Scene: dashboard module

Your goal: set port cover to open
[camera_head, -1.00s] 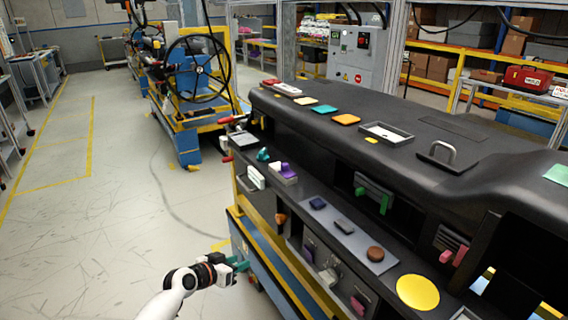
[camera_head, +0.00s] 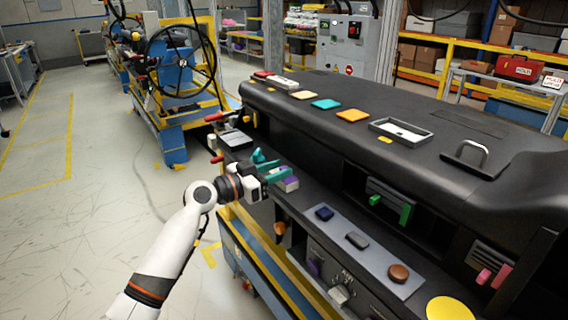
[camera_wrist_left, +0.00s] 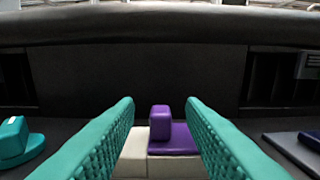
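A purple piece with an upright knob (camera_wrist_left: 160,120) sits on a pale block (camera_wrist_left: 135,155) on the dashboard's lower ledge; I take it to be the port cover. In the head view the purple piece (camera_head: 290,184) is partly hidden behind my left gripper (camera_head: 272,174). In the wrist view my left gripper (camera_wrist_left: 160,104) is open, its teal fingers on either side of the knob, with gaps on both sides. I cannot tell whether the fingertips reach the knob's depth. My right gripper is not in view.
A teal knob (camera_wrist_left: 15,140) stands to the left on the same ledge. A grey panel (camera_head: 372,262) with several buttons lies to the right. The dashboard's black upper body (camera_head: 350,100) overhangs the ledge behind. The floor to the left (camera_head: 90,210) is clear.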

